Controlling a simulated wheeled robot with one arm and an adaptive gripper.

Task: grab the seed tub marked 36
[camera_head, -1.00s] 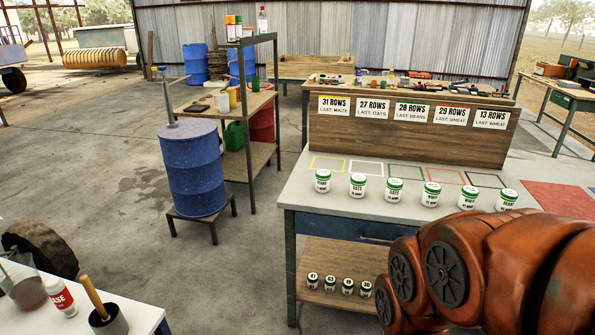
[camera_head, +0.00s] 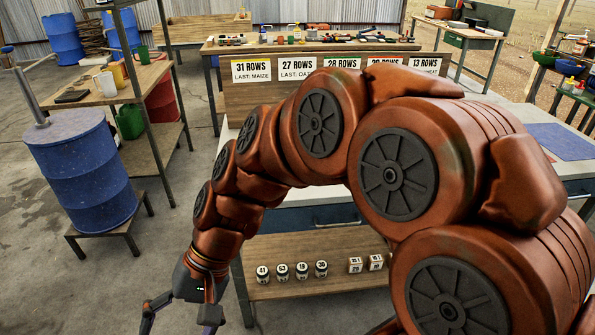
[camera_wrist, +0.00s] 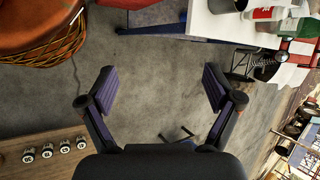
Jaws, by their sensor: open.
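A row of small white tubs with dark lids stands on the lower wooden shelf of the workbench. The rightmost tub (camera_head: 321,269) seems to be marked 36, though its small digits are hard to read; the others look like 41, 53 and 19. My gripper (camera_head: 178,320) is open and empty, low over the floor, left of the shelf and apart from the tubs. In the wrist view my gripper (camera_wrist: 158,72) has its fingers spread over bare concrete, with the tubs at the lower left. I cannot tell which one there is 36.
Two white blocks (camera_head: 366,264) stand right of the tubs on the shelf (camera_head: 300,288). My arm hides much of the workbench top. A blue drum (camera_head: 82,170) on a stand is at the left. A white table (camera_wrist: 225,28) shows in the wrist view. The floor between is clear.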

